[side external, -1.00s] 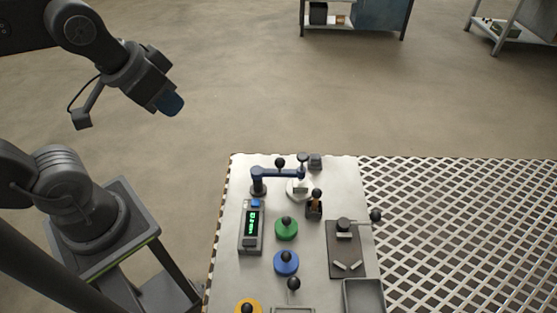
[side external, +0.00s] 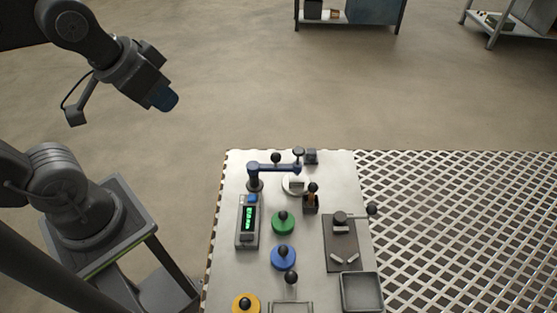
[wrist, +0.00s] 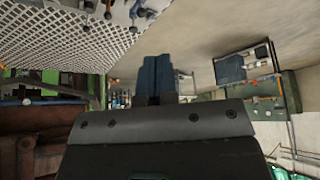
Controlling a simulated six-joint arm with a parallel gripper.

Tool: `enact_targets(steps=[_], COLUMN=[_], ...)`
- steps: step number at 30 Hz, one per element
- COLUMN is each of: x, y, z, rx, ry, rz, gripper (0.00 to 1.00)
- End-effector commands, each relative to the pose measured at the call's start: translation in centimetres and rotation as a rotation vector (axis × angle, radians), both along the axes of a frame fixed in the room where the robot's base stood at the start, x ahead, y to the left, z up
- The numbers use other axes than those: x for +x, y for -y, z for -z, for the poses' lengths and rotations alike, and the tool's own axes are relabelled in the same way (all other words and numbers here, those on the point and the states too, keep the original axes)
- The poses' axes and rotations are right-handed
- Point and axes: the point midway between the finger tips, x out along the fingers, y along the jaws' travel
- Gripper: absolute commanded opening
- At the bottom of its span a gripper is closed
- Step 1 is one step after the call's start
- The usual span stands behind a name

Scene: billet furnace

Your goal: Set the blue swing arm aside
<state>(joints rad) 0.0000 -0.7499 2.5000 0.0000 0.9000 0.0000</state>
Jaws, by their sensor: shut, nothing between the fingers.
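The blue swing arm (side external: 276,168) stands at the far end of the white table. Its dark post is at the left, and its bar reaches right over a round white dish (side external: 294,183). A black ball knob (side external: 275,157) sits on the bar, and a dark round cap (side external: 298,152) is at its right end. My gripper (side external: 168,99) hangs in the air to the left of the table, well apart from the swing arm. Its blue fingers (wrist: 157,76) are shut with nothing between them in the wrist view.
A device with a green display (side external: 249,219) and green (side external: 283,222), blue (side external: 283,257) and yellow (side external: 246,303) knobbed discs stand nearer. A dark plate (side external: 342,250) with a lever and a grey tray (side external: 361,291) are at right. Metal grating (side external: 450,230) lies beyond.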

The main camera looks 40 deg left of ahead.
Motion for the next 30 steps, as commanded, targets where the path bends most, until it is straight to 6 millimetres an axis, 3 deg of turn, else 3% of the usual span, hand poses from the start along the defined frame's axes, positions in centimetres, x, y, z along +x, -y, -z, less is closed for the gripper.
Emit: enact_targets(steps=[6,12,17,21,25,30], x=[1.1,5.7,10.3,14.1,16.6,18.3], y=[0.2,1.0,1.8,2.5,3.0,3.3], z=[-0.1,0.4,2.2,4.7,7.0,8.9], rx=[-0.014,-0.077,-0.134,-0.180,-0.211,-0.233], ry=[-0.030,-0.151,-0.262,-0.353,-0.419,-0.463], rz=[-0.006,-0.032,-0.064,-0.097,-0.122,-0.141], gripper=[0.19,0.38,0.39,0.39,0.39,0.39])
